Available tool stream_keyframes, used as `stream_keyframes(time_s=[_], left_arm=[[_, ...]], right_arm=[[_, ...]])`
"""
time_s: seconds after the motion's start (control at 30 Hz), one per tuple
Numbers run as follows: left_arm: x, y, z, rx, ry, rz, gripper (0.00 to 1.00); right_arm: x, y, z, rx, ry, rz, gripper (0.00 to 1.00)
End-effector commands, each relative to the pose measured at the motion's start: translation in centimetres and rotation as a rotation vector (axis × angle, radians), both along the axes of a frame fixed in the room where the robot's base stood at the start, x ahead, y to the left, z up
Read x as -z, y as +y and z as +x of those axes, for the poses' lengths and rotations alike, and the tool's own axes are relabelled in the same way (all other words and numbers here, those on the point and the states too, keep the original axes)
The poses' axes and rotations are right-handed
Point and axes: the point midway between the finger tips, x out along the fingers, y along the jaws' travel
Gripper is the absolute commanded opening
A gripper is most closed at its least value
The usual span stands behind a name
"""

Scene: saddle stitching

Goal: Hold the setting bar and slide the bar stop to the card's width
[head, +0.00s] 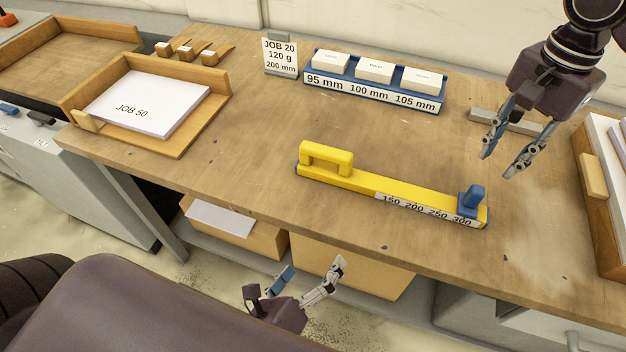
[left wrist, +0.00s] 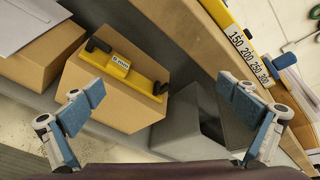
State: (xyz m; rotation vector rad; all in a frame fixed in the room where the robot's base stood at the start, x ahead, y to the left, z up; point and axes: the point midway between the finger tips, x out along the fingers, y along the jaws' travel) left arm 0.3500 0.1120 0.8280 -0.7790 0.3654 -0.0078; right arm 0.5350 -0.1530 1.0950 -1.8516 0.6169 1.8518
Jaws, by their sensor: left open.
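The yellow setting bar (head: 350,180) lies on the bench, with a raised handle (head: 327,157) at its left end and a scale marked 150 to 300. The blue bar stop (head: 471,200) sits at the bar's right end, by the 300 mark. The card (head: 280,57) stands at the back and reads JOB 20, 120 g, 200 mm. My left gripper (head: 311,272) is open and empty, in front of and below the bench edge. The scale (left wrist: 244,52) and stop (left wrist: 285,62) show in the left wrist view. My right gripper (head: 498,163) is open and empty, above the bench behind the stop.
A blue holder (head: 372,96) with white boxes labelled 95, 100 and 105 mm stands at the back. A wooden tray (head: 180,142) holds JOB 50 sheets at left. A grey bar (head: 520,122) lies behind my right gripper. Cardboard boxes (head: 350,270) sit below the bench.

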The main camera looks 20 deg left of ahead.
Motion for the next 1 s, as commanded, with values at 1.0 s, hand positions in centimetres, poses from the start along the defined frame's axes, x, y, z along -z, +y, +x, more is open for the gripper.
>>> stream_keyframes(time_s=[1.0], left_arm=[[-14.4, 4.1, 11.3, -0.008, -0.368, 0.782, 1.0]], right_arm=[[0.0, 0.0, 0.0, 0.0, 0.0, 0.0, 0.29]])
